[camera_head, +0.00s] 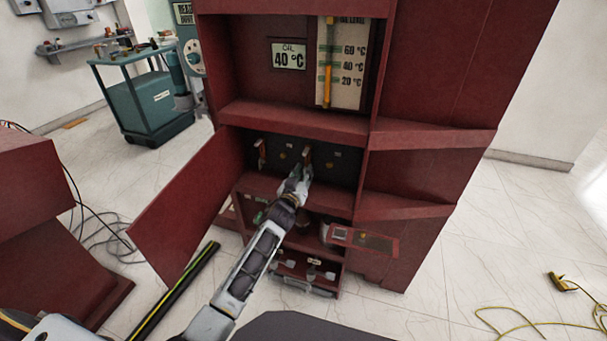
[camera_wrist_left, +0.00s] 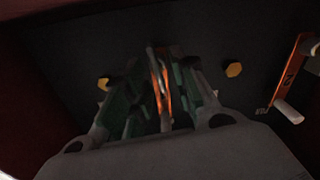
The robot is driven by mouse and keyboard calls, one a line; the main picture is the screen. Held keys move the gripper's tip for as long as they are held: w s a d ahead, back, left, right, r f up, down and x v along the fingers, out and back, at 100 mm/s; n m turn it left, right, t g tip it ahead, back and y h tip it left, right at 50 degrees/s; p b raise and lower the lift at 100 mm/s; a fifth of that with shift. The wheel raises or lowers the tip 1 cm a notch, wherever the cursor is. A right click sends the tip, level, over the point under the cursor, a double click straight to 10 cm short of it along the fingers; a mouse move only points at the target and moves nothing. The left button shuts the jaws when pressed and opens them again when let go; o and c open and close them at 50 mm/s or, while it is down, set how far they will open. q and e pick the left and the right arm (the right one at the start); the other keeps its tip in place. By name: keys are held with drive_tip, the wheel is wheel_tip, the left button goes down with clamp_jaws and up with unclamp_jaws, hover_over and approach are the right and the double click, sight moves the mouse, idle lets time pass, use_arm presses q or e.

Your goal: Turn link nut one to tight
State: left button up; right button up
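An orange copper-coloured link (camera_head: 307,152) stands out from the dark panel in the middle bay of the red cabinet. My left gripper (camera_head: 301,172) reaches into this bay, at the lower part of that link. In the left wrist view the link (camera_wrist_left: 160,80) lies between the two dark green fingers, which close in on it from both sides. The exact contact at the fingertips is dark and hard to see. A second link (camera_head: 262,151) is to the left in the head view; one with a pale peg (camera_wrist_left: 288,111) shows at the wrist view's right. My right gripper is not seen.
Yellow hex heads (camera_wrist_left: 233,69) sit on the panel beside the held link. The cabinet door (camera_head: 190,205) hangs open at left. A shelf edge (camera_head: 290,120) runs above the bay. A small panel (camera_head: 363,240) juts out lower right. A green cart (camera_head: 150,100) stands behind left.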

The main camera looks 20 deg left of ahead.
use_arm(q)
drive_tip(key=shift+c, duration=0.4)
clamp_jaws()
